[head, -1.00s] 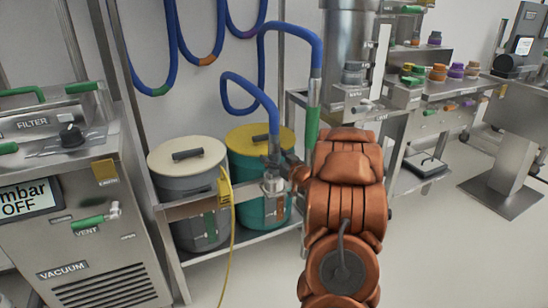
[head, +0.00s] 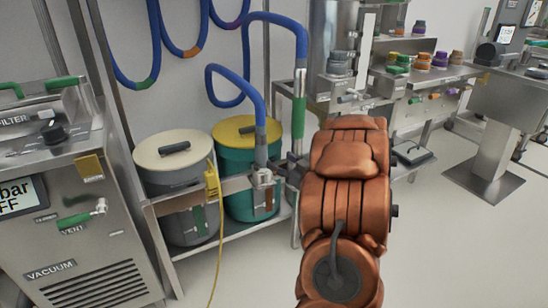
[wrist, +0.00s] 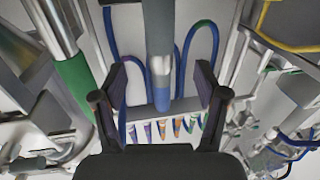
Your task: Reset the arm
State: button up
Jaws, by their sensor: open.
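My gripper (wrist: 162,92) shows in the wrist view with its two dark fingers spread wide apart and nothing held between them. Beyond the fingers are a grey and blue pipe end (wrist: 160,60), blue hoses and a row of coloured hose tips; I cannot tell how far off they are.
A grey bin (head: 172,185) with a cream lid and a teal bin (head: 240,165) with a yellow lid stand on a metal rack. A vacuum unit (head: 90,250) stands at left. A yellow cable (head: 218,235) hangs in front.

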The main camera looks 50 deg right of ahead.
jog(key=shift+s+a, duration=0.1)
jog(key=shift+s, duration=0.4)
jog(key=w+a+r+g+h+p, duration=0.1)
jog(key=a+r+g+h+p, duration=0.1)
jog(key=a+r+g+p, duration=0.4)
jog(key=a+r+g+h+p, duration=0.1)
jog(key=a+r+g+p, duration=0.2)
jog(key=r+p, duration=0.5)
jog(key=s+a+r+n+g+y+p, duration=0.1)
jog(key=s+a+r+g+y+p, duration=0.2)
jog(key=s+a, duration=1.1)
jog(key=s+a+r+g+y+p, duration=0.2)
jog(key=s+a+r+g+p, duration=0.5)
jog(key=a, duration=1.2)
jog(key=s+r+p, duration=0.4)
jog(key=s+p, duration=0.1)
jog(key=s, duration=0.2)
jog(key=shift+r+n+g+y, duration=0.25)
jog(key=shift+n+g+y, duration=0.05)
jog(key=shift+n+y, duration=0.1)
